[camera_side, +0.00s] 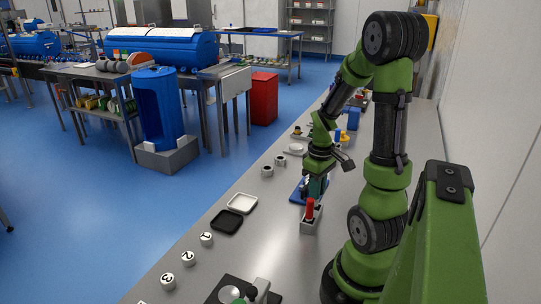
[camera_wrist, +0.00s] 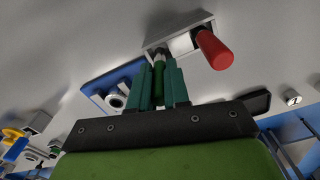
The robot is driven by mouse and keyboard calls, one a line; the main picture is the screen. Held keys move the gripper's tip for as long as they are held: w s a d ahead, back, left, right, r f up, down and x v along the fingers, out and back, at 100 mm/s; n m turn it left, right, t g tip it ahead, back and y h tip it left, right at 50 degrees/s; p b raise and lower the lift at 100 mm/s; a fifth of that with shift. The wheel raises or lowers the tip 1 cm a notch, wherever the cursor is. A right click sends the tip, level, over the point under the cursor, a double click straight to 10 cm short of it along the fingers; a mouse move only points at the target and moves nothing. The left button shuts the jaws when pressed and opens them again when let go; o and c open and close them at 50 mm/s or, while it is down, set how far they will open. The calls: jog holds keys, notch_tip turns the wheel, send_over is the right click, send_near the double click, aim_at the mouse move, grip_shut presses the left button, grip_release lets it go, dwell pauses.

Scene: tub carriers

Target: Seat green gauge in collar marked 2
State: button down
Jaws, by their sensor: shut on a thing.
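My gripper (camera_wrist: 160,85) has teal fingers shut on the green gauge (camera_wrist: 158,82), a slim green cylinder. The gauge's end is close to a grey block (camera_wrist: 150,41); I cannot tell whether it is in or clear of it. In the side view my gripper (camera_side: 317,187) points down over the bench beside this block (camera_side: 311,227), and the gauge is mostly hidden by the fingers. Pale round pieces with black numbers stand in a row at the front left, including one (camera_side: 206,239), a second (camera_side: 188,257) and a third (camera_side: 168,282). Their digits are too small to read surely.
A blue tray (camera_side: 299,192) lies behind. A white tray (camera_side: 242,203) and a black tray (camera_side: 227,221) lie left. Grey rings (camera_side: 267,171) stand farther back. Bare bench lies between.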

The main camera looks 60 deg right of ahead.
notch_tip(320, 180, up, 7)
jog(key=shift+f, duration=0.2)
jog(key=shift+s+a+r+n, duration=0.1)
jog(key=shift+s+n, duration=0.15)
jog(key=shift+n, duration=0.05)
jog(key=shift+w+d+f+n, duration=0.8)
jog(key=shift+d+f, duration=0.55)
jog(key=shift+d, duration=0.6)
jog(key=shift+w+d+f+n, duration=0.45)
jog(key=shift+w+d+f, duration=0.75)
jog(key=shift+d, duration=0.75)
jog(key=shift+w+d+f+n, duration=0.7)
jog(key=shift+d+f, duration=0.8)
jog(key=shift+d, duration=0.45)
jog(key=c, duration=1.1)
grip_release()
jog(key=shift+f, duration=0.15)
